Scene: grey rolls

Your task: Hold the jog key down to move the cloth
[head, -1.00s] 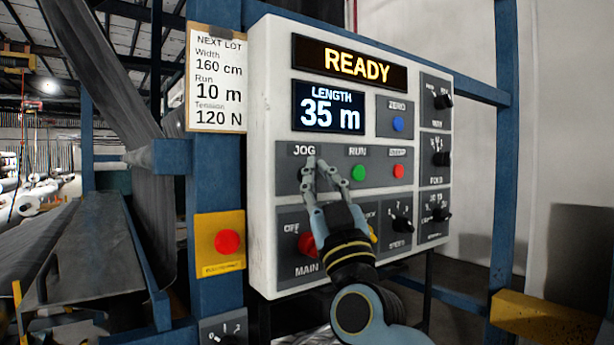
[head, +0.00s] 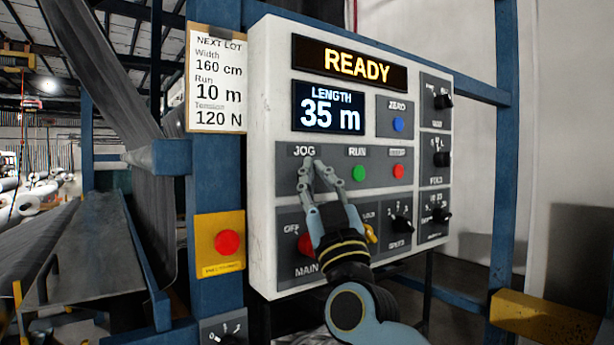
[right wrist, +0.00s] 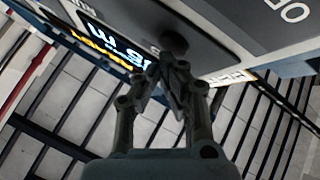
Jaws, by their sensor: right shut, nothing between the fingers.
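The control panel (head: 262,120) carries a JOG label (head: 304,151), and the jog key beneath it is mostly hidden by my fingers. My right gripper (head: 314,162) is shut and empty, its fingertips just below the label. In the right wrist view the fingertips (right wrist: 170,68) are at a dark round shape on the panel face, apparently the key (right wrist: 173,41). I cannot tell whether it is pressed. The status display (head: 350,64) reads READY and the length display (head: 330,107) reads 35 m. Grey cloth (head: 148,215) hangs at the left. My left gripper is not in view.
The green RUN button (head: 358,173) and a red button (head: 398,171) are right of my fingers. A blue ZERO button (head: 398,124) is above. A red main switch (head: 304,244) is below. A red button on a yellow plate (head: 227,242) is on the blue post.

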